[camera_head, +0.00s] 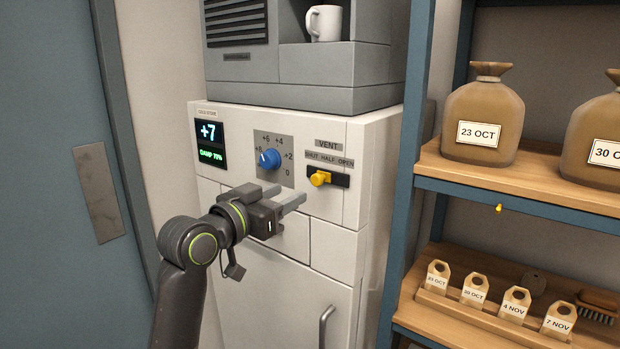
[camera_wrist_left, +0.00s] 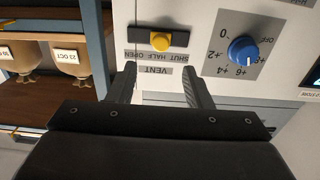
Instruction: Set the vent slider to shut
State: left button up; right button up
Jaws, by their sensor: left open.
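The vent slider (camera_head: 320,178) is a yellow knob in a short black slot under the VENT label on the white cabinet front. In the left wrist view, which is upside down, the yellow knob (camera_wrist_left: 160,42) sits at the middle of its slot, in line with HALF. My left gripper (camera_head: 284,196) is open and empty, below and left of the slider in the head view. In the left wrist view its fingers (camera_wrist_left: 158,72) point at the panel, with the knob beyond the gap between them, apart from both. My right gripper is not in view.
A blue dial (camera_head: 269,158) and a display (camera_head: 209,142) reading +7 and DAMP 70% are left of the slider. A cabinet handle (camera_head: 326,326) protrudes below. A blue-framed shelf (camera_head: 520,200) with sacks and labelled tags stands close on the right.

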aim_at(315, 180)
pick_arm(q)
jog(key=p+x, duration=0.2)
jog(key=x, duration=0.6)
jog(key=shift+w+d, duration=0.15)
jog(key=shift+w, duration=0.1)
grip_shut()
